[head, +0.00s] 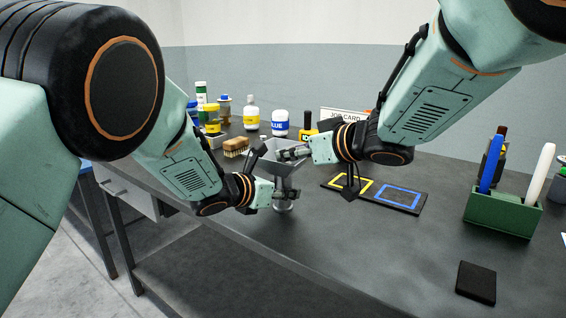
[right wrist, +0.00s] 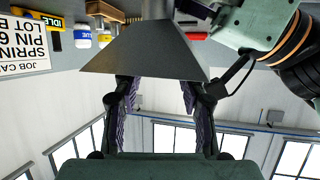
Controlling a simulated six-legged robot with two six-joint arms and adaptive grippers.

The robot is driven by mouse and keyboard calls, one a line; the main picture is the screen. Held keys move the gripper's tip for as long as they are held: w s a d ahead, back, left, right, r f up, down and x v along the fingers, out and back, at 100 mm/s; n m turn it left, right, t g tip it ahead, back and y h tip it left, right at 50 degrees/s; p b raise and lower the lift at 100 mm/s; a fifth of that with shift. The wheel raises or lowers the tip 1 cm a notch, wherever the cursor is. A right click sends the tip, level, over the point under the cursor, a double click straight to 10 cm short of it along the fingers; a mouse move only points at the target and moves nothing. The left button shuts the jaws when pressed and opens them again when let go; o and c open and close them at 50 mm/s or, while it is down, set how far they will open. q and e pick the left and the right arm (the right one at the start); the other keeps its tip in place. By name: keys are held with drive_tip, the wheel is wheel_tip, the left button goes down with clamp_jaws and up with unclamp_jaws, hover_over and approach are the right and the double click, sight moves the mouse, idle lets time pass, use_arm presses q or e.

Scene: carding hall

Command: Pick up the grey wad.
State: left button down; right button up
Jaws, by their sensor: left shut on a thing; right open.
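I cannot make out the grey wad in either view. A grey metal hopper (head: 283,158) with a flared mouth stands above the table in the middle of the head view; its inside is mostly hidden. It fills the upper middle of the right wrist view (right wrist: 143,52), mouth edge downward in that picture. My left gripper (head: 281,192) is shut at the hopper's narrow lower part; it also shows in the right wrist view (right wrist: 188,12). My right gripper (head: 288,154) is open at the hopper's mouth, its two fingers apart in the right wrist view (right wrist: 158,95), with nothing seen between them.
Behind are a brush (head: 236,147), a white bottle with a blue label (head: 280,123), a yellow-labelled bottle (head: 251,118) and a job card (head: 342,114). A dark mat (head: 412,207) with yellow and blue squares lies right, near a green pen holder (head: 500,214) and a black block (head: 476,283). The front middle is clear.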

drive_tip(key=x, duration=0.5)
drive_tip(key=shift+w+d, duration=0.1)
drive_tip(key=shift+w, duration=0.05)
drive_tip(key=shift+c, duration=0.4)
drive_tip(key=c, duration=0.4)
